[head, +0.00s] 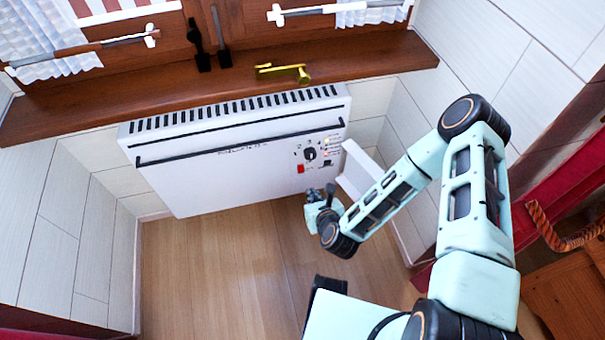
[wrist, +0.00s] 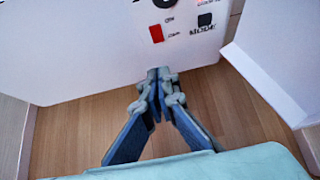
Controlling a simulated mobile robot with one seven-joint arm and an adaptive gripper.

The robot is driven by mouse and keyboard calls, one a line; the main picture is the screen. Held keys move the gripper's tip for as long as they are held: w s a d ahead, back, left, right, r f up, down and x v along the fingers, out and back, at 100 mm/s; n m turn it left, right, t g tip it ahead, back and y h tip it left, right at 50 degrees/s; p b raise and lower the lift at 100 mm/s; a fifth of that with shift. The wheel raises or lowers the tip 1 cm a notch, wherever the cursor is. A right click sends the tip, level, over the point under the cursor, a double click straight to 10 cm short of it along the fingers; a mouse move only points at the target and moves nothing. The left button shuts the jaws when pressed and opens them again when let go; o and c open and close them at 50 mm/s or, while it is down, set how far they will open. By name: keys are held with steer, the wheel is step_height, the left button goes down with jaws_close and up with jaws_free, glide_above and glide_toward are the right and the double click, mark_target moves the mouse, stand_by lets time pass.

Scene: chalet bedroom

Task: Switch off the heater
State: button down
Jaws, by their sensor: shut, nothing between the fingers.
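The white heater (head: 215,180) is under the window sill, with a vent grille along its top. Its control panel at the right end has a black dial (head: 310,154), a red switch (head: 301,169) and a small black switch (head: 327,163). In the wrist view, the red switch (wrist: 156,33) and the black switch (wrist: 205,21) are clear, while the dial (wrist: 160,4) is cut off by the top edge. My gripper (head: 319,192) is shut and empty, just below the controls. Its fingertips (wrist: 160,74) overlap the heater's lower edge in the wrist view; I cannot tell whether they touch it.
A white flap (head: 360,170) stands out from the heater's right end, close to my gripper. It also shows in the wrist view (wrist: 268,85). A wooden sill (head: 200,87) with a brass-coloured object (head: 285,73) is above. Wooden floor (head: 225,250) is clear in front.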

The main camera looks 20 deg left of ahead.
stand_by(0.3)
steer(key=b, duration=0.4)
glide_toward(301, 172)
step_height(301, 172, down, 4)
steer(key=w, duration=0.1)
steer(key=shift+w+a+b, duration=0.4)
steer(key=shift+w+a, duration=1)
steer(key=shift+w, duration=0.25)
steer(key=shift+s, duration=0.15)
